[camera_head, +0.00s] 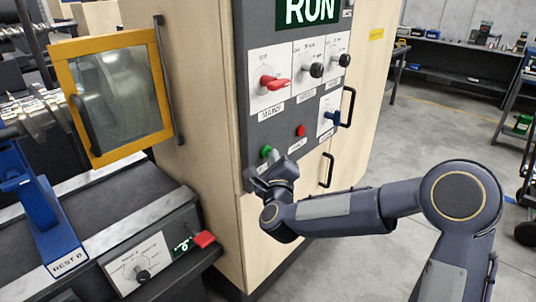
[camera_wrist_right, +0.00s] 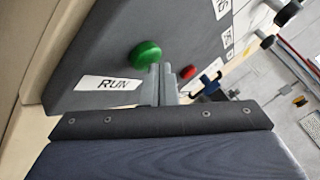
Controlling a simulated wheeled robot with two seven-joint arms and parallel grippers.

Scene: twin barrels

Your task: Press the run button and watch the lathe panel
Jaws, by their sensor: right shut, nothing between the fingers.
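The lathe panel (camera_head: 285,125) is a dark grey face on a pale cabinet. Its green display (camera_head: 309,11) reads RUN. The green run button (camera_head: 266,151) is low on the panel's left side; in the right wrist view the green button (camera_wrist_right: 146,54) sits beside a label reading RUN. My right gripper (camera_head: 262,178) is just below the button. In the right wrist view its shut, empty fingers (camera_wrist_right: 161,72) overlap the button's lower right edge; I cannot tell whether they touch it. My left gripper is not in view.
A yellow-framed guard (camera_head: 118,93) and the lathe stand left. Open floor lies right.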

